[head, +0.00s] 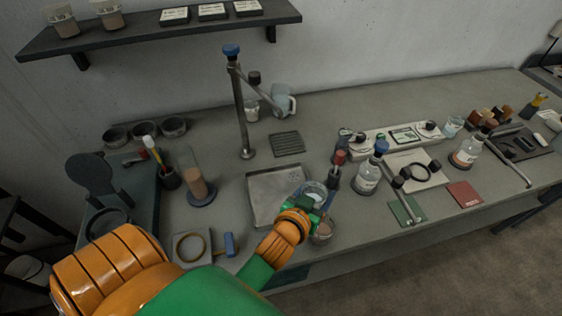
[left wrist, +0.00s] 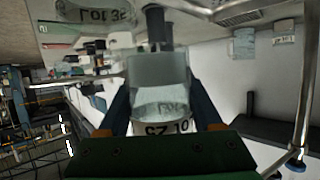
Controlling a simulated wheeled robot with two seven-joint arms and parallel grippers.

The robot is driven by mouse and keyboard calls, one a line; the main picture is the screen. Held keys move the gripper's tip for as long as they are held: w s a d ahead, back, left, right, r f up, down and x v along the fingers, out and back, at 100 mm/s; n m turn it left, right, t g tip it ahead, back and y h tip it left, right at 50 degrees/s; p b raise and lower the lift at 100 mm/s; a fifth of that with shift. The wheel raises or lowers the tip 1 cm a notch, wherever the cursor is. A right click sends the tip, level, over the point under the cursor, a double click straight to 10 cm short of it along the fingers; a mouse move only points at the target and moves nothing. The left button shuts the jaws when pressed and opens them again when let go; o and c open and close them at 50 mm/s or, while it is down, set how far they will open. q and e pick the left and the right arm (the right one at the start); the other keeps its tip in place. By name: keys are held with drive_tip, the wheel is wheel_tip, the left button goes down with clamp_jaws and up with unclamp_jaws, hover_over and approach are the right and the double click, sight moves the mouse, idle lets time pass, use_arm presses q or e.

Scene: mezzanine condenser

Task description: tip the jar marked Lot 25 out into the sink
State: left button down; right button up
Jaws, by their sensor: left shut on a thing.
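My left gripper (head: 316,196) is shut on a clear glass jar (head: 313,189). It holds the jar near the right edge of the shallow metal sink (head: 262,208). In the left wrist view the jar (left wrist: 160,85) sits between the two fingers. Dark marks on its label (left wrist: 166,127) show low in that view, partly covered by the gripper, and I cannot read them surely. I cannot tell from the head view how far the jar is tilted. Another glass jar (left wrist: 95,14) with lot lettering shows at the top of the wrist view. My right gripper is not in view.
A small brownish jar (head: 322,231) stands beneath the held jar. A labelled bottle (head: 367,177) and dark upright tools (head: 337,165) stand close to the right. A tall tap (head: 240,110) rises behind the sink. A blue-headed hammer (head: 230,243) lies at front left.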

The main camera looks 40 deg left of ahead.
sight(307, 192)
use_arm(q)
drive_tip(key=shift+s+a+n, duration=0.15)
drive_tip(key=shift+a+n, duration=0.15)
drive_tip(key=shift+a, duration=0.1)
drive_tip(key=shift+w+a+f+n+g+h, duration=0.3)
drive_tip(key=shift+w+f+n+g+h, duration=0.15)
drive_tip(key=shift+f+h, duration=0.2)
drive_tip(key=shift+s+a+f+n+h, duration=0.15)
drive_tip(key=shift+a+f+n+h, duration=0.35)
drive_tip(key=shift+a+n, duration=0.2)
drive_tip(key=shift+w+a+f+n+g+h, duration=0.25)
drive_tip(key=shift+w+f+n+g+h, duration=0.1)
drive_tip(key=shift+f+g, duration=0.15)
drive_tip(key=shift+a+f+n+h, duration=0.2)
drive_tip(key=shift+a+f, duration=0.1)
drive_tip(key=shift+f, duration=0.2)
drive_tip(key=shift+a+f+n+h, duration=0.2)
drive_tip(key=shift+a+f, duration=0.05)
drive_tip(key=shift+f, duration=0.25)
drive_tip(key=shift+a+r+h, duration=0.1)
drive_tip(key=shift+h, duration=0.2)
drive_tip(key=shift+w+n, duration=0.15)
drive_tip(key=shift+n, duration=0.15)
drive_tip(key=shift+d, duration=0.2)
